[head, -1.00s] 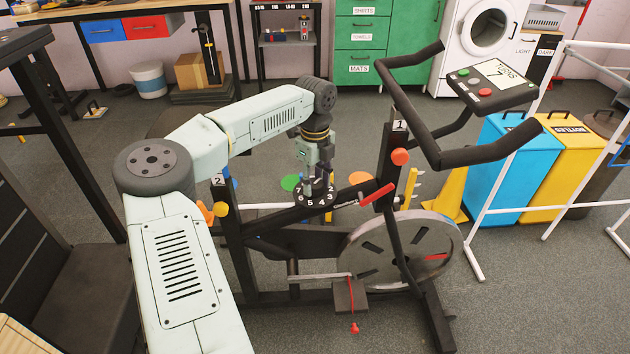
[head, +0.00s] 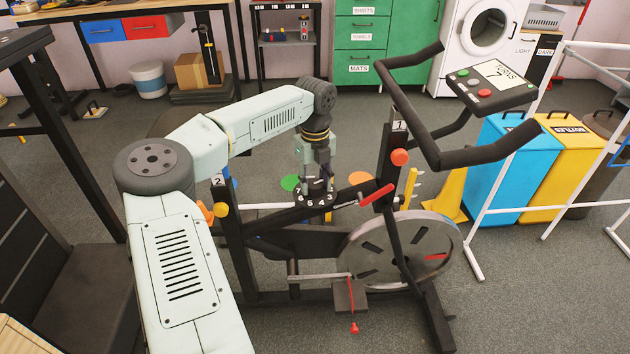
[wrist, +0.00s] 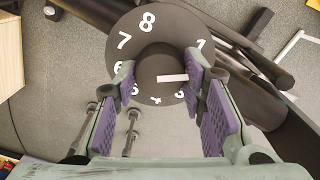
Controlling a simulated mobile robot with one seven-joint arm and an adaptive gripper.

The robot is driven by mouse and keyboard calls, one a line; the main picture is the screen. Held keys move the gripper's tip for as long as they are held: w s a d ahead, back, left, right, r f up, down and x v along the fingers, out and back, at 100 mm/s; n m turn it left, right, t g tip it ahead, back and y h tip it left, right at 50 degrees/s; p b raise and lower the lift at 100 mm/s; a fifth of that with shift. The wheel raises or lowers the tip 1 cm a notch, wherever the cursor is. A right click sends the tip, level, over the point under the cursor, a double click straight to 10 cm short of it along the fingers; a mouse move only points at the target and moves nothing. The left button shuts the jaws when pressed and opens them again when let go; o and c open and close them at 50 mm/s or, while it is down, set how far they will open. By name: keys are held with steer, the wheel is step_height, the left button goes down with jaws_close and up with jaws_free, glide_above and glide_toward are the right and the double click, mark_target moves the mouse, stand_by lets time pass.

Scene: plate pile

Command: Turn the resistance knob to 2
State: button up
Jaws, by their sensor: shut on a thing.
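The resistance knob (wrist: 155,62) is a dark round cap on a black dial (wrist: 178,25) with white numbers. In the head view the dial (head: 312,201) sits on the exercise bike's frame. My gripper (wrist: 160,75) is over the dial with one finger on each side of the knob, shut on it; it also shows in the head view (head: 317,180). A white line on the knob points right in the wrist view. The 8, 7 and 1 are readable there; the right finger hides the dial where the line points, and the 2 cannot be seen.
The handlebar (head: 470,155) and console (head: 495,80) rise to the right of my gripper. A red lever (head: 377,195) and an orange knob (head: 400,157) are close by. The flywheel (head: 400,255) is below. Blue (head: 515,170) and yellow (head: 565,165) bins stand at right.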

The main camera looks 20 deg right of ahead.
mark_target(314, 184)
steer(key=shift+m, duration=1.7)
steer(key=shift+w, duration=0.1)
steer(key=o, duration=1.2)
steer(key=shift+c, duration=0.2)
step_height(314, 184, up, 12)
steer(key=shift+a, duration=0.1)
